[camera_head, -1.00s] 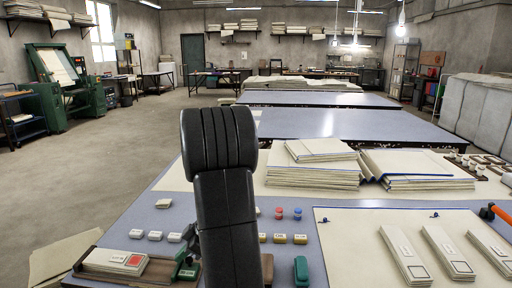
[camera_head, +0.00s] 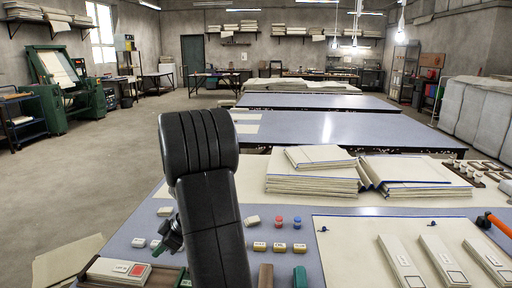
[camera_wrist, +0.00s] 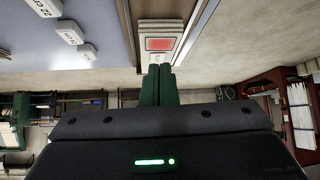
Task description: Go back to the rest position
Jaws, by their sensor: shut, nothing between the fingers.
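My gripper (camera_head: 172,238) is small in the head view, partly hidden behind my black arm, at the left front part of the table. In the wrist view its two green fingers (camera_wrist: 159,72) are together with nothing between them. A stack of cream cards with a red label (camera_head: 120,269) lies in a dark tray at the table's left front edge, below and left of my gripper. The stack also shows in the wrist view (camera_wrist: 160,27), beyond the fingertips. My gripper appears clear of it.
The blue-grey table (camera_head: 135,222) bears small labelled blocks (camera_head: 268,246), red and blue pots, and a pile of folded cream cloths (camera_head: 312,184). Labelled strips lie on a cream sheet (camera_head: 345,240) at right. Open floor (camera_head: 90,180) lies left of the table.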

